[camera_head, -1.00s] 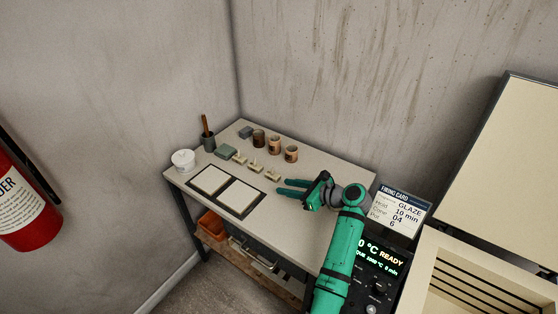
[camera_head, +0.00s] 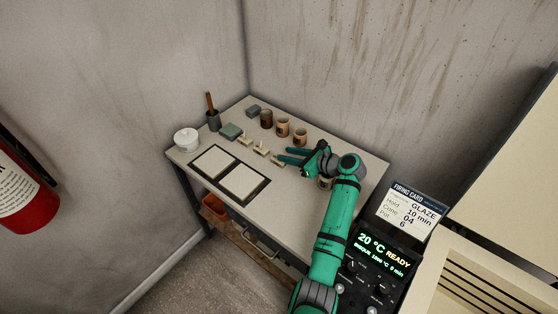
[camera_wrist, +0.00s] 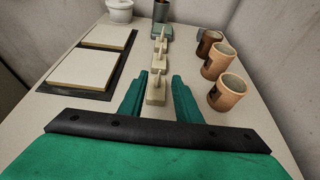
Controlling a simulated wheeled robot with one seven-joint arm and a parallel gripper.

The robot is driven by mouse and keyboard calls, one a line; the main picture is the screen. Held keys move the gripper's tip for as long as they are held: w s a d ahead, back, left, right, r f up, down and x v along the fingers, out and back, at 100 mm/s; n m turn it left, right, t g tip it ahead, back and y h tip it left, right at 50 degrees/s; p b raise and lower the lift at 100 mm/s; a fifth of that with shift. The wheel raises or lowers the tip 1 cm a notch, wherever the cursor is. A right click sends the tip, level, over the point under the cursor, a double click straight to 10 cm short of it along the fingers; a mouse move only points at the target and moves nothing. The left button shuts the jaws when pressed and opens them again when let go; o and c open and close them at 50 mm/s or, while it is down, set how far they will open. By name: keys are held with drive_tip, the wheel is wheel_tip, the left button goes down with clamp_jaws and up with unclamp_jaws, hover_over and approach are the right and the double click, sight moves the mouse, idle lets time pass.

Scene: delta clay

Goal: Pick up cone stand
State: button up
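Several small cream cone stands sit in a row on the table (camera_head: 290,215). In the head view, the nearest cone stand (camera_head: 278,161) is beside the fingertips of my gripper (camera_head: 283,155). My gripper is open, with its green fingers apart and nothing held.
Brown cups (camera_wrist: 229,90) stand close on the right of the row. A grey-green block (camera_head: 230,131), a white tub (camera_head: 186,139) and a brush pot (camera_head: 213,120) are farther back. The kiln controller (camera_head: 377,265) stands at right.

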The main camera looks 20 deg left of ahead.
drive_tip(key=shift+x, duration=2.65)
drive_tip(key=shift+s+d+f, duration=0.1)
drive_tip(key=shift+f, duration=0.05)
clamp_jaws()
